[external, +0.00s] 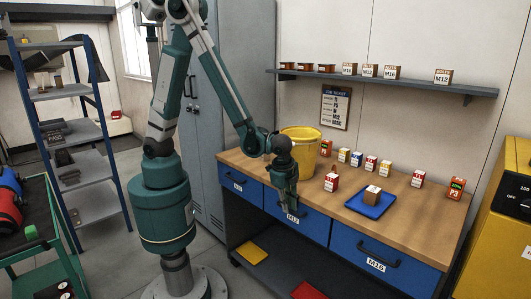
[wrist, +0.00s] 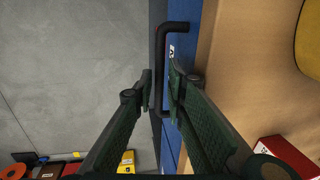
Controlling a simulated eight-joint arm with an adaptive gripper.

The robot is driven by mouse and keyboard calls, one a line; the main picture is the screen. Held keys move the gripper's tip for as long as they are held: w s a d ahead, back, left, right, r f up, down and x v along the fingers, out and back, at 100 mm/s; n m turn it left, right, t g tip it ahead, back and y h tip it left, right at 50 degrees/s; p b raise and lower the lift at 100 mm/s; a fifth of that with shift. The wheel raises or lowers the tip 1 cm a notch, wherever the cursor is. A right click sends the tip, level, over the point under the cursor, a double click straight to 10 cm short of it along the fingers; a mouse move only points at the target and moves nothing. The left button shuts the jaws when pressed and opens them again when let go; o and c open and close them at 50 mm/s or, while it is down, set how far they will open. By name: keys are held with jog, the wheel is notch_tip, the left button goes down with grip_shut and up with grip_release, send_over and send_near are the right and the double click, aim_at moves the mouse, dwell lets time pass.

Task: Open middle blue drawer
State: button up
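The middle blue drawer (external: 316,229), labelled M12, is under the wooden workbench top and looks flush with the drawers beside it. Its black handle (wrist: 158,50) shows in the wrist view as a bar standing out from the blue front. My gripper (external: 288,205) is in front of this drawer, pointing down, and covers part of its front. In the wrist view my gripper (wrist: 160,88) is open, with one fingertip on each side of the handle bar. A narrow gap shows between the fingers and the bar, so I see no firm grip.
The left drawer (external: 240,185) and the M16 drawer (external: 350,255) flank it, both shut. The worktop (external: 400,205) above holds a yellow bucket (external: 301,150), small boxes and a blue tray (external: 358,208). A lower shelf (external: 275,275) lies below. Floor in front is clear.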

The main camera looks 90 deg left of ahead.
dwell(0.3)
grip_shut()
jog(key=s+d+b, duration=0.3)
jog(key=s+d, duration=1.9)
jog(key=s, duration=0.1)
jog(key=shift+d, duration=0.4)
grip_release()
